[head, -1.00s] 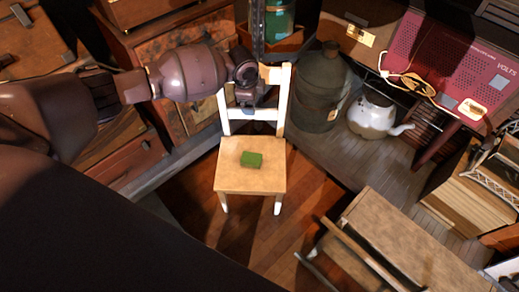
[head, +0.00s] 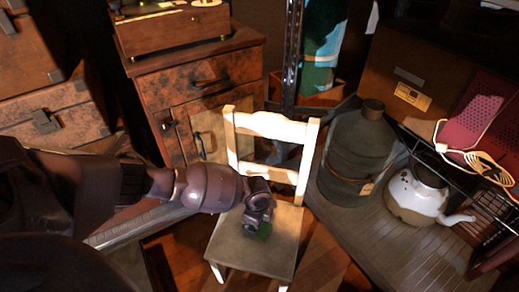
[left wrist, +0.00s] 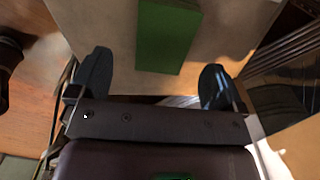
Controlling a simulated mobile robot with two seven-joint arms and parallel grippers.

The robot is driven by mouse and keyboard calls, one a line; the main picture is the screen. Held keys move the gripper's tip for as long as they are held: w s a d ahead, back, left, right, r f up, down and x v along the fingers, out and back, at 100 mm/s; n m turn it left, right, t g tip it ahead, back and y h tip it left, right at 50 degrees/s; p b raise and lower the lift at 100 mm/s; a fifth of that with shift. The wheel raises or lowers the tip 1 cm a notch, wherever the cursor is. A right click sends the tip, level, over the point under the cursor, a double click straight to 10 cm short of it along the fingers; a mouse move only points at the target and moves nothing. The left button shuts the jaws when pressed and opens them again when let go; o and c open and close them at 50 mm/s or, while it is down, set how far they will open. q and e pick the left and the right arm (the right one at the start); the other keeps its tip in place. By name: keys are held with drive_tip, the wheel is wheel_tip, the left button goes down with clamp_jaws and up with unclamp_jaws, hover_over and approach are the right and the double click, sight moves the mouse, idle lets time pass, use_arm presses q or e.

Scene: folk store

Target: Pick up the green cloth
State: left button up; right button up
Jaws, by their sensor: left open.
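The green cloth (left wrist: 166,38) lies on the seat of a small white chair (head: 272,127) with a wooden seat. In the head view the cloth (head: 264,231) is mostly hidden behind my left gripper (head: 254,226), which is over the seat. In the left wrist view my left gripper (left wrist: 154,82) is open and its two dark fingers are apart. The cloth lies ahead of the fingertips, between their lines, and its near end almost reaches the gap. Whether the fingers touch the seat cannot be told. My right gripper is not in view.
The chair's backrest rises behind my left gripper. A wooden cabinet (head: 200,100) stands behind at left. A dark metal can (head: 357,150) and a white kettle (head: 413,193) stand on the platform to the right. Wooden floor (head: 325,262) shows beside the chair.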

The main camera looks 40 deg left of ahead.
sight(262, 234)
use_arm(q)
wheel_tip(262, 234, down, 5)
drive_tip(key=shift+r+b, duration=0.15)
drive_tip(key=shift+b, duration=1.1)
drive_tip(key=shift+w+a+f, duration=0.1)
drive_tip(key=shift+f, duration=0.3)
drive_tip(key=shift+w+r, duration=0.1)
drive_tip(key=shift+r, duration=0.05)
drive_tip(key=shift+c, duration=0.2)
drive_tip(key=c, duration=1)
